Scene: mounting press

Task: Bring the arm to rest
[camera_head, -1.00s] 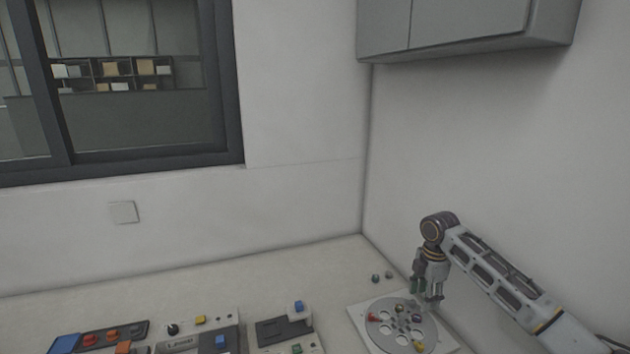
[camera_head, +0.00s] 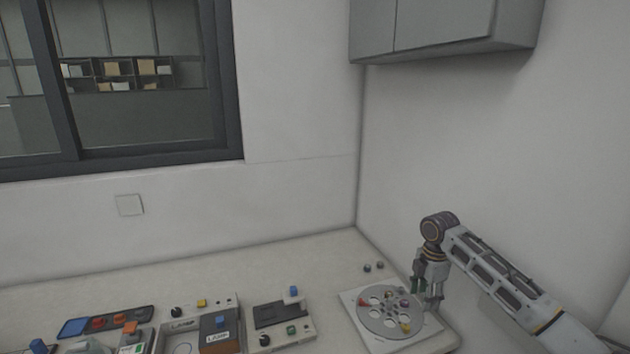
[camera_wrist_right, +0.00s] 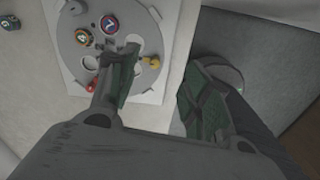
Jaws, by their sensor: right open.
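My right gripper (camera_head: 432,297) is above the right edge of a round grey disc (camera_head: 375,323) with holes, which lies on a white square plate (camera_head: 352,300). In the right wrist view the gripper (camera_wrist_right: 160,88) is open, with its green-padded fingers apart and nothing between them. The left finger hangs over the disc (camera_wrist_right: 68,48), and the right finger is past the counter's edge. My left gripper is in neither view.
Small coloured pieces stand on the disc, including a yellow one (camera_wrist_right: 151,62) and a red one (camera_wrist_right: 91,85). Devices with buttons (camera_head: 281,325) stand along the counter to the left. A grey cabinet (camera_head: 440,30) hangs above.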

